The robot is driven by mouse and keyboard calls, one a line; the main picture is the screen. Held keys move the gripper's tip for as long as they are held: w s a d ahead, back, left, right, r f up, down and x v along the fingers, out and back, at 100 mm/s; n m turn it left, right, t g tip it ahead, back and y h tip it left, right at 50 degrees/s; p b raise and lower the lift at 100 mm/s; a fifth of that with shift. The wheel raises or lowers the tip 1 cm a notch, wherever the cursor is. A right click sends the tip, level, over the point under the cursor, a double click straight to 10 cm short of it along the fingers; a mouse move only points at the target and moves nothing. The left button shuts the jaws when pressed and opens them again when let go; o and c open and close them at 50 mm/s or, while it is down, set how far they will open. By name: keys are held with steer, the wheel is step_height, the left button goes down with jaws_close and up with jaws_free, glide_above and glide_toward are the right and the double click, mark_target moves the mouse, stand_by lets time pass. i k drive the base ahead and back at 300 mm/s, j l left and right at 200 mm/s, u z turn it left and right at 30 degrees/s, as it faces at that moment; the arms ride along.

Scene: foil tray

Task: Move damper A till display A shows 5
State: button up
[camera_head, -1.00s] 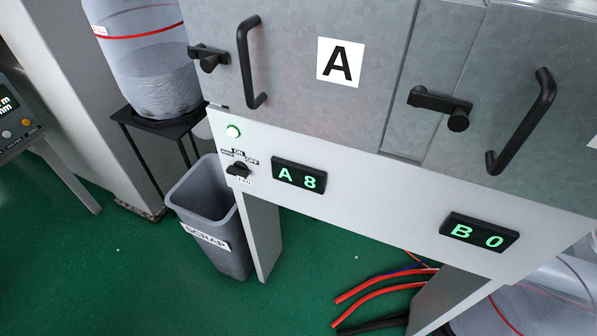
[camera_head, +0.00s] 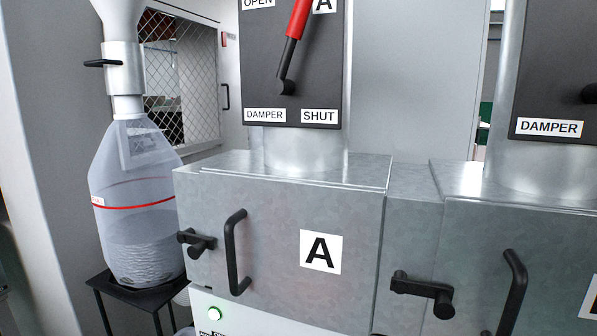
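The damper A lever (camera_head: 294,40) has a red grip and a black shaft. It pivots low on a dark plate (camera_head: 260,85) marked OPEN, DAMPER and SHUT. The lever points up and leans slightly right; its top end is cut off by the frame. The plate is fixed on a round metal duct (camera_head: 290,150) above the grey box with the A label (camera_head: 321,251). Display A is not in view now; a second ago it read A 8. My gripper is not in view.
Damper B's plate (camera_head: 560,90) is at the right edge, mostly cut off. Black handles (camera_head: 236,252) and latches (camera_head: 422,290) stick out from the box fronts.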

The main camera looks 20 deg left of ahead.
mark_target(278, 86)
steer(key=l+u, duration=0.1)
steer(key=l, duration=0.3)
steer(key=i+l, duration=0.1)
steer(key=l, duration=0.3)
steer(key=u, duration=1.45)
